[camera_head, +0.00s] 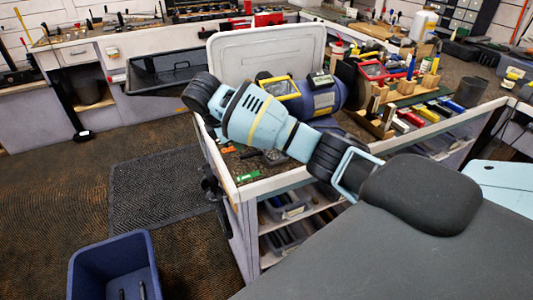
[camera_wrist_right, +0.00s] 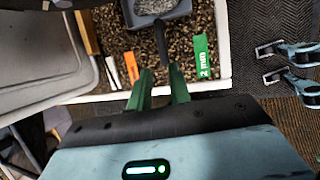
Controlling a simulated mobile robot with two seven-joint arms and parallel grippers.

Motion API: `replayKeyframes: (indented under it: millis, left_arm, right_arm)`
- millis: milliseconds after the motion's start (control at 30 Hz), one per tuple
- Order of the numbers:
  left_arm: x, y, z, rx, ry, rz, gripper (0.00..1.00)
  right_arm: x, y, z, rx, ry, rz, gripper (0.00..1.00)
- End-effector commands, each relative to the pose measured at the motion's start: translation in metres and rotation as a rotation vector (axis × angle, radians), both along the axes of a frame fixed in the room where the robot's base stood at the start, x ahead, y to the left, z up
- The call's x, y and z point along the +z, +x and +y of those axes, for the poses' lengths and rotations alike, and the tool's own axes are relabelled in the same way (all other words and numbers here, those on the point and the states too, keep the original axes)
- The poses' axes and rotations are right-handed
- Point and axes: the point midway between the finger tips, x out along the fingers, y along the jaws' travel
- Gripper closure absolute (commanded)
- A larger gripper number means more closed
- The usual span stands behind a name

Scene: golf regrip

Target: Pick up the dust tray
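The dust tray (camera_wrist_right: 165,10) is a small grey pan, cut off by the top of the right wrist view, with a dark handle (camera_wrist_right: 161,45) pointing at my right gripper. It lies on the speckled worktop, largely screened by my arm in the head view, where a dark grey part (camera_head: 275,157) shows. My right gripper (camera_wrist_right: 160,72) has green fingers, parted, above the bench's pale edge. The handle's near end appears between or just beyond the fingertips; contact is not visible. In the head view my right arm reaches leftward over the bench. My left gripper is not recognisable in either view.
A green "2 mm" tag (camera_wrist_right: 202,57) lies right of the tray, an orange tag (camera_wrist_right: 131,66) to its left. A large pale lid (camera_head: 266,50) and a blue-yellow machine (camera_head: 320,97) stand behind. A blue bin (camera_head: 114,265) is on the floor.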

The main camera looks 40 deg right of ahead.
Motion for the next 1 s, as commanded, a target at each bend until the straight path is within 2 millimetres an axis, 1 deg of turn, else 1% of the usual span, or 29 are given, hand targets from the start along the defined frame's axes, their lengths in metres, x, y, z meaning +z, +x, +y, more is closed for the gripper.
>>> replayKeyframes:
  millis: [300,767,933,1000]
  left_arm:
    - [0.002,0.002,0.001,-0.001,0.002,-0.006,1.00]
    - [0.002,0.002,0.001,-0.001,0.001,-0.005,1.00]
    - [0.002,0.002,0.000,0.001,0.000,-0.005,1.00]
    - [0.001,0.002,0.000,0.001,-0.001,-0.005,1.00]
  right_arm:
    - [-0.015,-0.001,-0.007,-0.005,0.002,0.006,0.80]
    - [-0.024,-0.002,-0.011,-0.009,0.001,0.011,0.80]
    - [-0.037,-0.002,-0.018,-0.011,0.003,0.015,0.80]
    - [-0.048,-0.002,-0.025,-0.012,-0.001,0.016,0.80]
